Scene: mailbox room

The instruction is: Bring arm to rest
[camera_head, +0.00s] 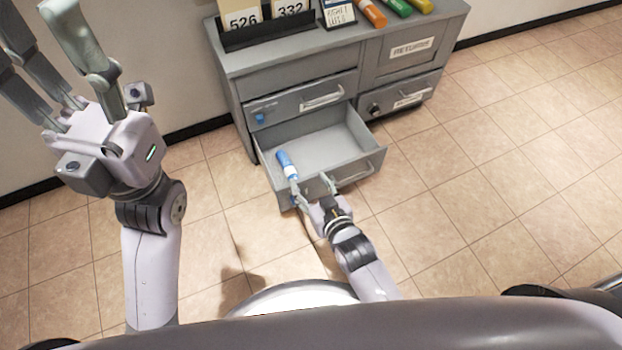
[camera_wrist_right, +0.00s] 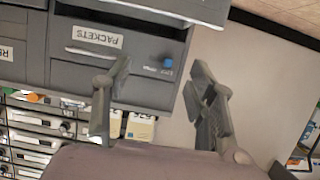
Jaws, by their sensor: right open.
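My right gripper (camera_head: 311,186) is open at the front of the pulled-out lower-left drawer (camera_head: 371,158), its fingers spread near the drawer's front edge. In the right wrist view the open fingers of this gripper (camera_wrist_right: 160,88) hold nothing between them. A blue tube with a white end (camera_head: 285,161) lies in the drawer's left part, close to one right fingertip; I cannot tell whether they touch. My left gripper (camera_head: 50,50) is raised at the upper left, its fingers spread apart and empty; part of it is cut off by the picture edge.
The grey cabinet (camera_head: 228,88) stands against the wall. Its top holds number cards (camera_head: 265,20) and several coloured tubes (camera_head: 397,6). A "RETURNS" door (camera_head: 410,48) is closed. Tiled floor (camera_head: 500,190) to the right is clear.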

